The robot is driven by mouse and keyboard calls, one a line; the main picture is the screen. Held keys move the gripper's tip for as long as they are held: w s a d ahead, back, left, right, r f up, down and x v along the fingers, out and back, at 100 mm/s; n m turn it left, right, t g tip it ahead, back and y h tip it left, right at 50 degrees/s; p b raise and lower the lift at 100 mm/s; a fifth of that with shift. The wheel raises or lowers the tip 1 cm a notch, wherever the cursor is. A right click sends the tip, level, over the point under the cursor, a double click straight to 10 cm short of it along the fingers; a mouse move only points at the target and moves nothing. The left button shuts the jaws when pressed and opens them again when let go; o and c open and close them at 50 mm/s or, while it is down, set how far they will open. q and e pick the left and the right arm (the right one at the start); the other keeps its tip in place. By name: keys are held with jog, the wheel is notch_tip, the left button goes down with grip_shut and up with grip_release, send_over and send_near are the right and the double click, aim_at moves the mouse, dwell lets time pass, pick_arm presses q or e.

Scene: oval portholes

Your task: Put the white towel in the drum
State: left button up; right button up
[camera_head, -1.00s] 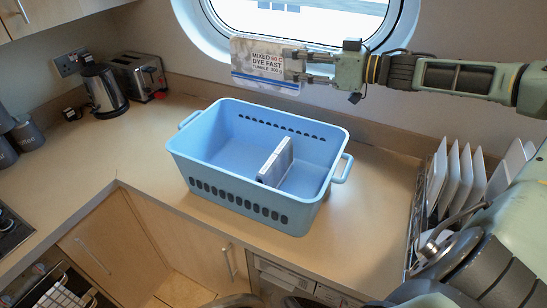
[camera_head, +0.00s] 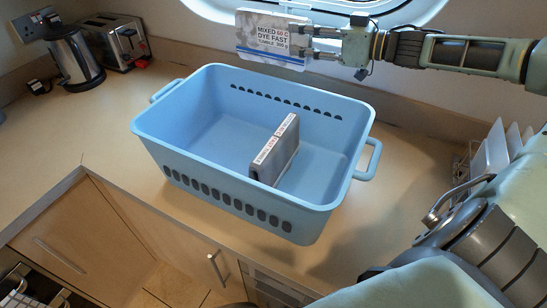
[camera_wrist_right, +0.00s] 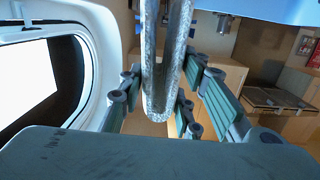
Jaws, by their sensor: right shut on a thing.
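My right gripper (camera_head: 325,43) is shut on a flat folded pale grey-white towel (camera_head: 245,38) with a blue edge and a label reading "MIXED 60 C DYE FAST". It holds the towel upright in front of the window, above and behind the blue basket. The wrist view shows the towel's folded edge (camera_wrist_right: 158,105) between the fingers. Another folded grey towel (camera_head: 277,158) with labels stands on edge inside the basket. My left gripper is not in view.
The blue basket (camera_head: 240,197) with two handles stands on the counter (camera_head: 105,150). A kettle (camera_head: 73,52) and toaster (camera_head: 115,42) stand at the left back, and a rack of white plates (camera_head: 492,150) at the right. Counter left of the basket is clear.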

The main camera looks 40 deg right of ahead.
jog(key=f, duration=0.1)
jog(key=f+b, duration=0.1)
jog(key=w+f+b, duration=0.1)
jog(key=f, duration=0.1)
jog(key=shift+d, duration=0.4)
jog(key=shift+f, duration=0.25)
jog(key=shift+a+f+p, duration=0.1)
jog(key=shift+f+p, duration=0.7)
jog(key=shift+f, duration=7.85)
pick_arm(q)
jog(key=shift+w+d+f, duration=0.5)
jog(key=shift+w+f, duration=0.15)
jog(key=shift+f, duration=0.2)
pick_arm(e)
jog(key=o, duration=1.3)
jog(key=shift+s, duration=0.1)
jog(key=shift+c, duration=0.2)
